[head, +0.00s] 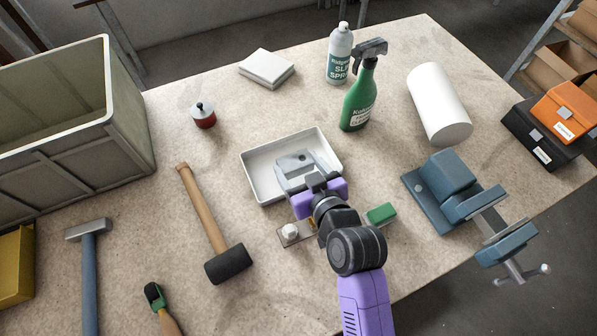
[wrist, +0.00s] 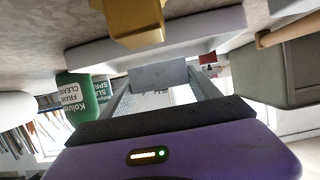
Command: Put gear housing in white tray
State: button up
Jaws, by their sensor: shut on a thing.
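The gear housing (head: 297,162) is a grey block with a dark opening in its top. My gripper (head: 303,172) is shut on it, with one grey finger on each side. In the head view the housing lies within the outline of the white tray (head: 262,190); whether it touches the tray floor I cannot tell. The wrist view shows the grey housing (wrist: 158,75) between the fingers of my gripper (wrist: 162,88), in front of the pale tray wall (wrist: 95,57). My purple gripper body covers the tray's near right part.
A metal plate with a white knob (head: 290,232) and a green block (head: 381,213) lie near my wrist. A mallet (head: 208,225) is left, a blue vise (head: 450,190) right. A green spray bottle (head: 358,100) and a white-teal can (head: 340,55) stand behind the tray.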

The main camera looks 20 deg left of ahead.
aim_at(299, 175)
jog(key=shift+f, duration=1.5)
jog(key=shift+f, duration=0.1)
jog(key=o, duration=1.9)
jog(key=shift+f, duration=0.1)
jog(key=shift+c, duration=0.2)
jog(key=shift+r, duration=0.2)
jog(key=b+v, duration=0.1)
jog(key=v, duration=1)
jog(key=shift+s+d+r, duration=0.25)
jog(key=shift+s+d, duration=0.05)
jog(key=shift+d, duration=0.05)
